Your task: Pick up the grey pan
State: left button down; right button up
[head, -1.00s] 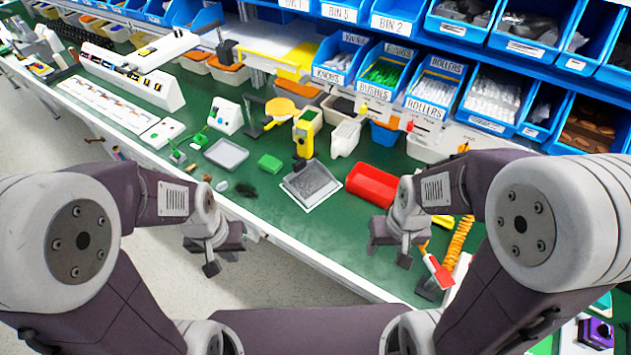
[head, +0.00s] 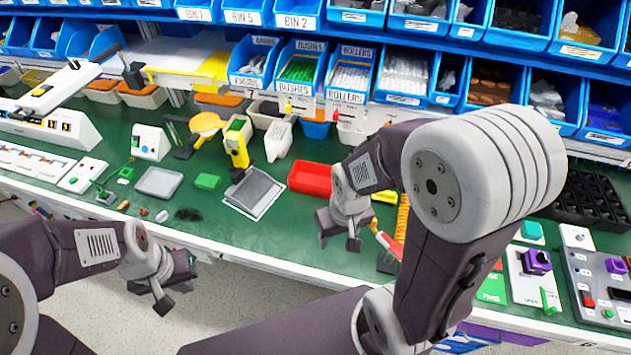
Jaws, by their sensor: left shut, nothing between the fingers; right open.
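Two shallow grey pieces lie on the green bench top. One is a light grey pan (head: 159,182) with a raised rim. The other is a darker grey pan or tray (head: 254,190) in a white-edged square, just left of the red bin. I cannot tell which one the task names. My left gripper (head: 164,298) is shut and empty, in front of the bench edge, below and left of the darker one. My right gripper (head: 340,240) is open and empty over the bench's front edge, right of the darker one and below the red bin.
A red bin (head: 310,179), a green block (head: 208,181) and a yellow handheld tool (head: 237,146) stand around the darker grey piece. Labelled blue bins (head: 299,66) line the back. Switch panels (head: 535,270) sit at the right. Bench in front of the grey pieces is mostly clear.

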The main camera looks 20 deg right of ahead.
aim_at(251, 191)
jog(key=i+j+z, duration=0.2)
jog(key=j+z, duration=0.25)
jog(key=i+j+z, duration=0.1)
jog(key=j+z, duration=1.3)
jog(key=k+j+z, duration=0.1)
jog(key=j+z, duration=0.4)
jog(key=k+j+z, duration=0.25)
jog(key=j+z, duration=0.2)
